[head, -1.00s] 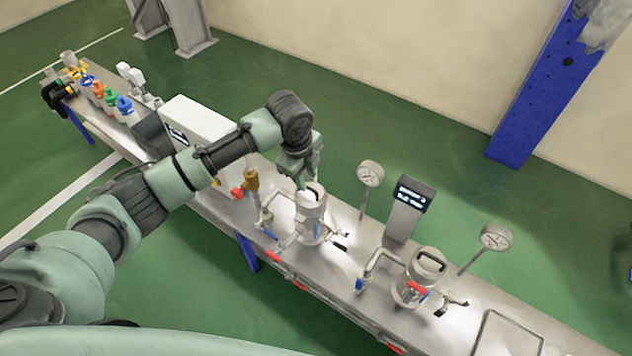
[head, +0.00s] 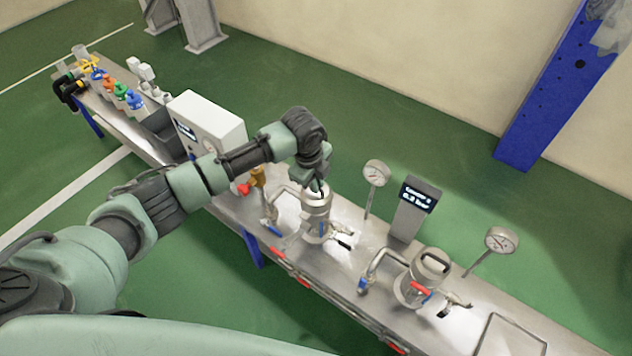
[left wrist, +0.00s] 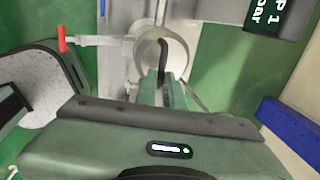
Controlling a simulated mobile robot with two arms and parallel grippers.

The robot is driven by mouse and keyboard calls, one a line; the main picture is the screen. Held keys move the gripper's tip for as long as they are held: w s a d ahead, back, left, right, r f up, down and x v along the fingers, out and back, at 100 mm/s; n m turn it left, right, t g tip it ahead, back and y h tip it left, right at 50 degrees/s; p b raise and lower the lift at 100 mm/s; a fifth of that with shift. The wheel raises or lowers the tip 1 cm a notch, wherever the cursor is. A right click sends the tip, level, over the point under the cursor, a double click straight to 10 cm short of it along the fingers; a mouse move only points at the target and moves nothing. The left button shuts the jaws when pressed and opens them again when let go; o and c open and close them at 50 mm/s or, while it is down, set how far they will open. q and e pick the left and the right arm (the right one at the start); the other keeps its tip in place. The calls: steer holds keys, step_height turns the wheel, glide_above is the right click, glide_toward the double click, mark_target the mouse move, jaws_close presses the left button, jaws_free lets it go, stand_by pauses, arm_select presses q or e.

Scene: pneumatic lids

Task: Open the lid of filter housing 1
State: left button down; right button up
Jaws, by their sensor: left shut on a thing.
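The filter housing (head: 317,208) under my left arm is a silver cylinder on the bench, with its round lid on top. In the left wrist view the lid (left wrist: 178,50) carries a dark bar handle (left wrist: 163,56). My left gripper (head: 319,187) is over this lid, and its fingers (left wrist: 164,92) are shut on the handle. The lid looks seated on the housing. A second housing (head: 420,282) with a dark lid handle stands to the right, apart from the gripper. My right gripper is not in view.
Blue and red valve levers stick out around both housings. A gauge (head: 376,174) and a display post (head: 416,207) stand behind, with another gauge (head: 502,240) at right. A white box (head: 207,128) and coloured fittings (head: 118,90) occupy the bench's left part.

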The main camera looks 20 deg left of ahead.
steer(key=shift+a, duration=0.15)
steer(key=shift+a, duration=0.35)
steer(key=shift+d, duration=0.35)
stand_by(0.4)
arm_select(q)
steer(key=shift+r, duration=0.1)
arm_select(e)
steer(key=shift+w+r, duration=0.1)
